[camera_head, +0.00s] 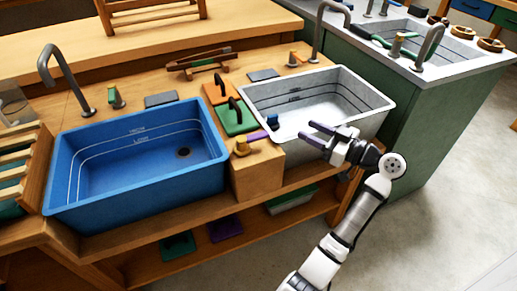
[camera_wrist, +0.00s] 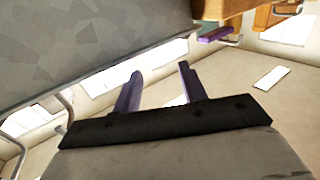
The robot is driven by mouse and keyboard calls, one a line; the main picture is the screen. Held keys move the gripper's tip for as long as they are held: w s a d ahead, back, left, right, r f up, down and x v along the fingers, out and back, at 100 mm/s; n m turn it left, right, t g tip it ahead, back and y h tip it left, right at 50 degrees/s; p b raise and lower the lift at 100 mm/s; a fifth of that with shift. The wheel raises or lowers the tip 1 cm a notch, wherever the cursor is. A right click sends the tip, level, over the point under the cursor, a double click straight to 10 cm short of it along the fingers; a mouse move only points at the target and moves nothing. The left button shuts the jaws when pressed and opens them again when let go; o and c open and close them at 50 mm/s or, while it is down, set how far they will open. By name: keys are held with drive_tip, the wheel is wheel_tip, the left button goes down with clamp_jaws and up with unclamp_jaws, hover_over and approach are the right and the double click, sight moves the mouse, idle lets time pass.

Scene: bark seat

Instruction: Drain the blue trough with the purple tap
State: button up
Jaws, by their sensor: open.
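The blue trough (camera_head: 135,195) is set in the wooden bench at the left in the head view. Its level lines and dark drain hole (camera_head: 183,152) show; I cannot tell whether it holds water. The purple-handled tap (camera_head: 255,137) has a brass body on a wooden block between the blue trough and the grey trough. My gripper (camera_head: 308,131) is open and empty, over the near side of the grey trough, right of the purple tap and apart from it. Its two fingers (camera_wrist: 160,70) show in the wrist view with nothing between them.
The grey trough (camera_head: 350,88) stands right of the block, with a blue-handled piece (camera_head: 272,121) at its near left corner. Green (camera_head: 237,117) and orange (camera_head: 218,92) plates with dark handles lie between the troughs. A curved spout (camera_head: 65,78) rises behind the blue trough. Floor is clear at right.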

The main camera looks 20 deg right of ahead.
drive_tip(key=shift+f+b, duration=0.1)
drive_tip(key=shift+b, duration=0.25)
drive_tip(key=b+v, duration=0.1)
drive_tip(key=v, duration=1.2)
drive_tip(key=shift+s+d, duration=0.2)
drive_tip(key=shift+s, duration=0.1)
drive_tip(key=shift+s, duration=0.1)
